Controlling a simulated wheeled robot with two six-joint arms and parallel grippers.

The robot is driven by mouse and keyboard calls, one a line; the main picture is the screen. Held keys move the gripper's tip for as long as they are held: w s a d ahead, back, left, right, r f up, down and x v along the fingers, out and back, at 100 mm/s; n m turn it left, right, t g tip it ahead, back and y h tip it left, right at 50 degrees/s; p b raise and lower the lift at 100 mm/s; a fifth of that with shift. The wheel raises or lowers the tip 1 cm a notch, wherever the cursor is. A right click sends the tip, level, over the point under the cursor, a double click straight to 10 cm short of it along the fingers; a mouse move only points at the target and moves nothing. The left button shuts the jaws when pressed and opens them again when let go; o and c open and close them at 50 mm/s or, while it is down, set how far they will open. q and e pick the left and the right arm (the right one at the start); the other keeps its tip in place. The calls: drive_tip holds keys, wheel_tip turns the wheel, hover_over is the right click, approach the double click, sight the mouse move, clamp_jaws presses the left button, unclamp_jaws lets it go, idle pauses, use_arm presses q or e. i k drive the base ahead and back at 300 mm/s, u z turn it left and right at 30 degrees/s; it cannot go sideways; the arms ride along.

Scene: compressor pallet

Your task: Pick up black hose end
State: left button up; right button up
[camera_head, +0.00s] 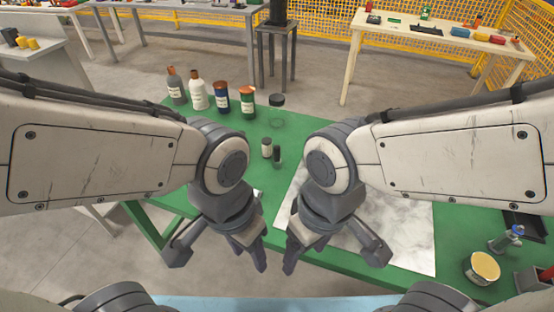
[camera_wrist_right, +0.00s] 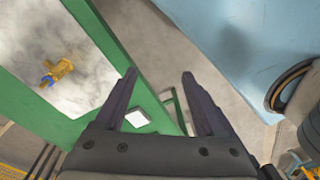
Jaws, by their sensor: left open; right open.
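I cannot make out a black hose end for certain in either view. A dark curved part with a tan rim (camera_wrist_right: 290,86) shows at the right edge of the right wrist view; I cannot tell what it is. My left gripper (camera_head: 218,257) is open and empty over the near edge of the green table (camera_head: 185,200). My right gripper (camera_head: 332,257) is open and empty beside it, also at the near edge. In the right wrist view its fingers (camera_wrist_right: 159,77) are spread with nothing between them. My arms hide parts of the table.
Several bottles (camera_head: 221,99) and a black-lidded jar (camera_head: 276,111) stand at the table's back left. Two small bottles (camera_head: 266,149) stand mid-table. A white marbled sheet (camera_head: 405,225) carries a brass valve (camera_wrist_right: 58,70). A yellow-topped tin (camera_head: 482,268) and blue-topped fitting (camera_head: 508,238) are at right.

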sight(276, 148)
drive_tip(key=u, duration=0.5)
drive_tip(key=k, duration=0.65)
drive_tip(key=u, duration=0.9)
drive_tip(key=i, duration=1.3)
drive_tip(key=z, duration=0.8)
drive_tip(key=i, duration=0.35)
drive_tip(key=z, duration=0.25)
